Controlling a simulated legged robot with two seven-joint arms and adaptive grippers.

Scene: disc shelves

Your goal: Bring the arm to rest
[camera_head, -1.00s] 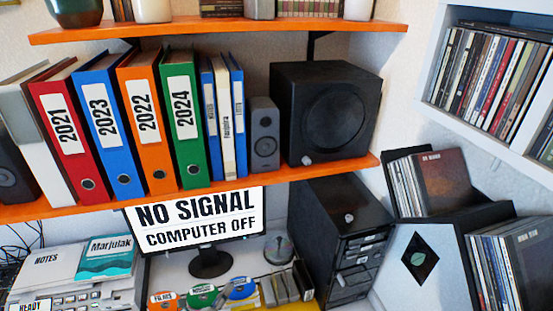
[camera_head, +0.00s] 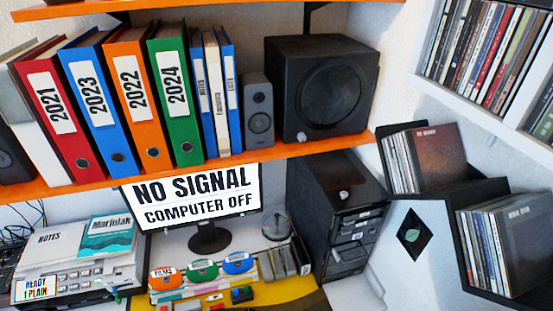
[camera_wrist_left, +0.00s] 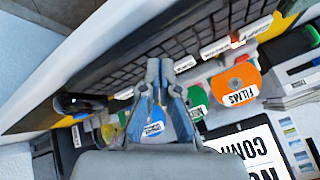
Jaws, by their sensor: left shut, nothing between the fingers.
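My left gripper (camera_wrist_left: 160,72) shows in the left wrist view, with its grey fingers together and nothing between them. It reaches over the desk, in front of the row of coloured disc holders. An orange disc labelled FILMS (camera_wrist_left: 236,86) lies to its right, and a blue disc (camera_wrist_left: 158,124) shows partly behind the fingers. Neither gripper shows in the head view. There, the orange disc holder (camera_head: 167,277), the green one (camera_head: 202,271) and the blue one (camera_head: 238,263) stand in a row below the monitor (camera_head: 195,200).
An orange shelf (camera_head: 250,159) with binders and a black speaker (camera_head: 321,88) hangs above the desk. A disc crate (camera_head: 408,240) stands at the right. A printer (camera_head: 85,262) stands at the left.

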